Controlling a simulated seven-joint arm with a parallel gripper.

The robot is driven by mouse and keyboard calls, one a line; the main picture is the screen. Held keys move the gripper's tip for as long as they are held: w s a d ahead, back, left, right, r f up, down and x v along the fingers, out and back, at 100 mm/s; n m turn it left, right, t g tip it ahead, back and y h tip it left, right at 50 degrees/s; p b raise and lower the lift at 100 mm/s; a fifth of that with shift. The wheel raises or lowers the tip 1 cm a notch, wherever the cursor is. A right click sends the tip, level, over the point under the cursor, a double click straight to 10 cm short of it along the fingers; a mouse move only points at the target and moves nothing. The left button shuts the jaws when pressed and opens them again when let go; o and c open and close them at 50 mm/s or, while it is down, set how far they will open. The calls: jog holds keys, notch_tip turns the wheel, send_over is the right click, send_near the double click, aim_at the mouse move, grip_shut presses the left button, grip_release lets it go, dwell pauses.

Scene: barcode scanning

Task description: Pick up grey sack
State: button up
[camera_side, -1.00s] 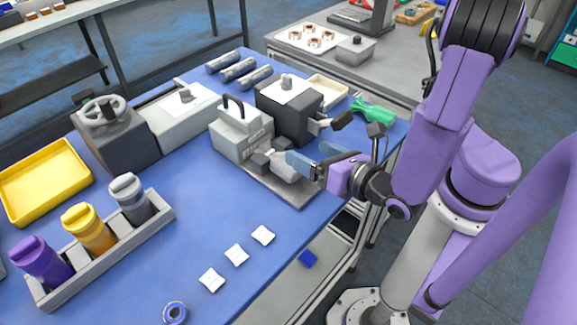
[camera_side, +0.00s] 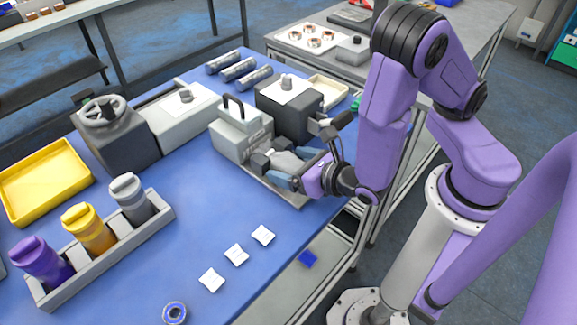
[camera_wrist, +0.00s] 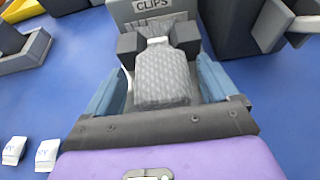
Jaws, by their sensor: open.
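The grey sack (camera_wrist: 162,75) has a light pattern and lies between two dark grey blocks (camera_wrist: 186,38) in front of a grey box marked CLIPS (camera_wrist: 158,8). In the side view the sack (camera_side: 284,161) is partly hidden by my gripper (camera_side: 289,168). My gripper (camera_wrist: 160,88) is open, with one blue finger on each side of the sack. In the wrist view a gap shows between each finger and the sack. I cannot tell the fingers' height against it.
The CLIPS box (camera_side: 240,130) with a black handle stands just behind the sack, and a dark machine (camera_side: 290,108) beside it. Three white packets (camera_side: 236,254) lie nearer on the blue table. A rack of bottles (camera_side: 100,257) stands at left. The table between is clear.

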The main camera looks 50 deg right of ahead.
jog(key=shift+w+f, duration=0.1)
jog(key=shift+w, duration=0.15)
jog(key=c, duration=1.3)
jog(key=shift+r, duration=0.2)
notch_tip(320, 180, up, 17)
jog(key=w+d+m+h, duration=0.1)
jog(key=w+d, duration=0.2)
jog(key=d, duration=0.1)
jog(key=w+d+m+h, duration=0.1)
jog(key=w+d, duration=0.3)
jog(key=d, duration=0.1)
jog(key=w+d+f+m+h, duration=0.1)
jog(key=w+d+h, duration=0.1)
jog(key=w+d, duration=0.1)
jog(key=shift+w+d+g, duration=0.3)
jog(key=shift+w+d, duration=0.05)
jog(key=shift+d, duration=0.45)
jog(key=s+a+r+n+y, duration=0.1)
jog(key=s+a+n+y, duration=0.1)
jog(key=s+a, duration=0.5)
jog(key=n+y, duration=0.1)
jog(key=y, duration=0.1)
send_over(290, 163)
jog(key=shift+s+r, duration=0.1)
jog(key=shift+r, duration=0.25)
